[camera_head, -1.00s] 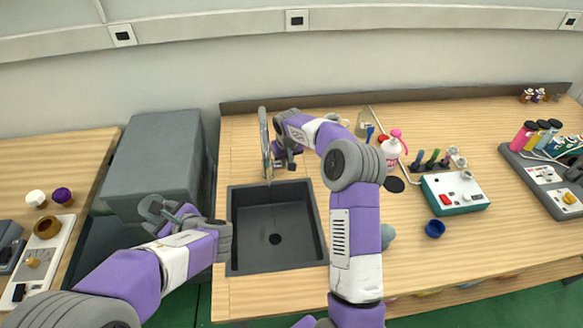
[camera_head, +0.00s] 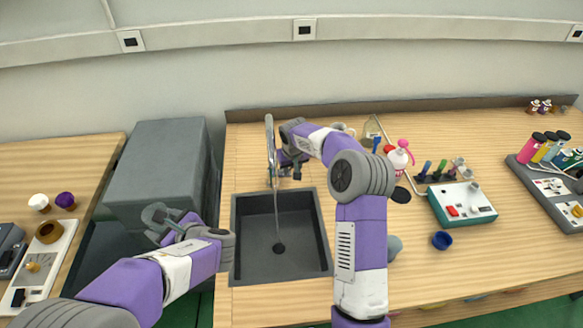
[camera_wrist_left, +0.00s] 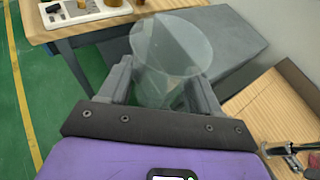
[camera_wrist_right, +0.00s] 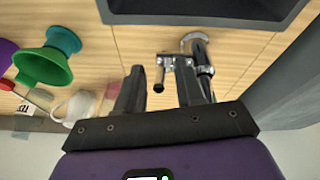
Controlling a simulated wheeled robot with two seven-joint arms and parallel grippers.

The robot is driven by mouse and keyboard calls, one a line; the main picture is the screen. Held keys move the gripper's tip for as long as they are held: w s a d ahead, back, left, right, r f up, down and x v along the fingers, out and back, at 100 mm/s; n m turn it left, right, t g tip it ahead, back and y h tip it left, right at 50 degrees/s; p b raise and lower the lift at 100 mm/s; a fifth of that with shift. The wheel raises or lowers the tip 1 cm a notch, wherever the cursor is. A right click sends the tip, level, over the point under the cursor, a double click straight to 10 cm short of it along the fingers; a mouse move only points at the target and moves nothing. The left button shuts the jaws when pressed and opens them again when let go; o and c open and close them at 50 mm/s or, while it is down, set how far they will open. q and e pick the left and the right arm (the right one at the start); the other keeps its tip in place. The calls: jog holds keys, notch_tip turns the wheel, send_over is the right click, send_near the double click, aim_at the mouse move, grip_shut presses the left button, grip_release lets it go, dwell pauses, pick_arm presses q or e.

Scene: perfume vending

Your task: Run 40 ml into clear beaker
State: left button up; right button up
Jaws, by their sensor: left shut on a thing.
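The clear beaker (camera_wrist_left: 170,60) is held between the fingers of my left gripper (camera_wrist_left: 165,88), its open rim showing in the left wrist view. In the head view my left gripper (camera_head: 158,222) is left of the dark sink (camera_head: 234,245), and the beaker there is faint. The tall silver tap (camera_head: 269,145) stands behind the sink, and a thin stream of water (camera_head: 277,215) falls from it into the basin. My right gripper (camera_wrist_right: 160,90) is open at the tap, with the tap's small lever (camera_wrist_right: 159,76) between or just beyond its fingertips; contact is unclear.
A grey block (camera_head: 155,170) stands left of the counter. Right of my right arm are a pink-topped bottle (camera_head: 399,158), a teal-sided device (camera_head: 463,204) and a small blue cup (camera_head: 442,240). A green funnel (camera_wrist_right: 45,64) and white mug (camera_wrist_right: 76,106) show in the right wrist view.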

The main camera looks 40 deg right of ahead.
jog(key=p+v, duration=0.1)
jog(key=v, duration=1)
jog(key=shift+r, duration=0.4)
jog(key=shift+s, duration=0.15)
